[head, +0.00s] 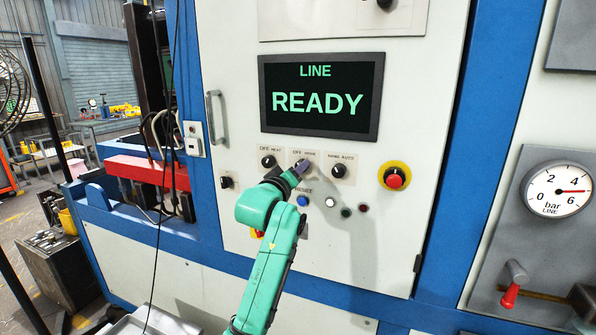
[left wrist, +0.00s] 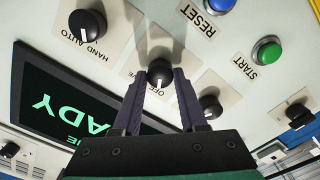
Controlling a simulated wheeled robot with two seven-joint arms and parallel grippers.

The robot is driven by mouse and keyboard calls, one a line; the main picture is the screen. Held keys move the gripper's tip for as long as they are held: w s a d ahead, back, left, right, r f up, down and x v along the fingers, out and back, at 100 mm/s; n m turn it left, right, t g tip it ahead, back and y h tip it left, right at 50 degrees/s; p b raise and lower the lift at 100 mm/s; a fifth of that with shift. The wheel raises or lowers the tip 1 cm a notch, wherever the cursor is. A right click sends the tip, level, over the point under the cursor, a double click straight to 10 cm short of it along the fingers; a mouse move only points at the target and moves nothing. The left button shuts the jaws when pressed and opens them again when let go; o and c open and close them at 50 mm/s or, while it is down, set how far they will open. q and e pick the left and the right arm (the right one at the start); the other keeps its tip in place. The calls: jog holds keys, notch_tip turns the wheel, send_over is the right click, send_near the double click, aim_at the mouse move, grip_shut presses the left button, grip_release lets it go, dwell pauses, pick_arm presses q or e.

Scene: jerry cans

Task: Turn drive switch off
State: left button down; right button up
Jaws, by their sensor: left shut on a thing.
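The drive switch, a black rotary knob (left wrist: 160,64) with a white pointer line, sits on a pale label plate on the white cabinet front. My right gripper is not in view.
The OFF HEAT knob (head: 268,161) and HAND AUTO knob (head: 338,171) flank the switch closely. A blue RESET button (head: 303,201) and green START button (left wrist: 267,52) are below. A red emergency button (head: 394,178) is at right. The screen (head: 320,95) reads LINE READY.

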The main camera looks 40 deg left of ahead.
pick_arm(q)
jog(key=shift+c, duration=2.2)
grip_release()
jog(key=b+v, duration=1)
jog(key=v, duration=0.4)
jog(key=shift+s+b, duration=0.35)
jog(key=shift+b, duration=0.05)
jog(key=shift+w+d, duration=0.1)
jog(key=shift+d, duration=0.05)
